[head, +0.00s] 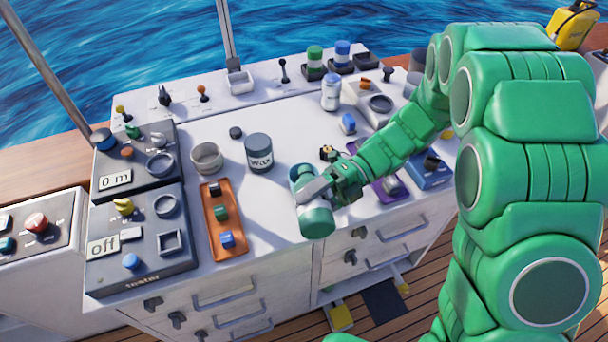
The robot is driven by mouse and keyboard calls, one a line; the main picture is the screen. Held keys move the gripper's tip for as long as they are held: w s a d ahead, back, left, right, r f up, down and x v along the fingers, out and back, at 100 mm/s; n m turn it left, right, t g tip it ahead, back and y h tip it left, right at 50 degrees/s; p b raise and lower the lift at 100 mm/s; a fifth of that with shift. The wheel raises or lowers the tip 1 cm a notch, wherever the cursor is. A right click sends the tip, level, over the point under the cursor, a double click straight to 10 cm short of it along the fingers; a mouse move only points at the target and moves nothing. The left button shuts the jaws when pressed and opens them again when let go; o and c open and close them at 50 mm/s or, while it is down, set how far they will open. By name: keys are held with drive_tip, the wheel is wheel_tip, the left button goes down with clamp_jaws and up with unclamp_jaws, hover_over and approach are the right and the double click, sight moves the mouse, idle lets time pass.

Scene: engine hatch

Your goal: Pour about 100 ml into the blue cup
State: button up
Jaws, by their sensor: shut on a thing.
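My gripper (322,186) is shut on a green, rounded vessel (318,222) near the front edge of the white worktop. The grey jaws cross the vessel's middle and hide part of it. The vessel looks tilted, but I cannot tell whether anything flows from it, or whether it touches the worktop. I cannot clearly pick out a blue cup. A small blue piece (348,124) sits behind my gripper, too small to identify. An open, pale grey cup (206,157) stands upright to the left.
An orange tray (211,240) holds small parts. Grey panels (140,238) fill the left. A white bottle (331,93) stands behind. The worktop behind the can has free room.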

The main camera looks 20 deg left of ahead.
drive_tip(key=shift+r, duration=0.15)
idle(0.5)
drive_tip(key=shift+s+f+n+t, duration=0.15)
drive_tip(key=shift+f+n+t, duration=0.15)
drive_tip(key=shift+n, duration=0.4)
drive_tip(key=shift+s+d+f+n+t, duration=0.25)
drive_tip(key=shift+s+f+n+t, duration=0.2)
drive_tip(key=shift+f+n+t, duration=0.35)
drive_tip(key=shift+w+f+n+t+y, duration=0.15)
drive_tip(key=shift+f+n+t+y, duration=0.1)
drive_tip(key=shift+n+t+y, duration=0.05)
idle(1.0)
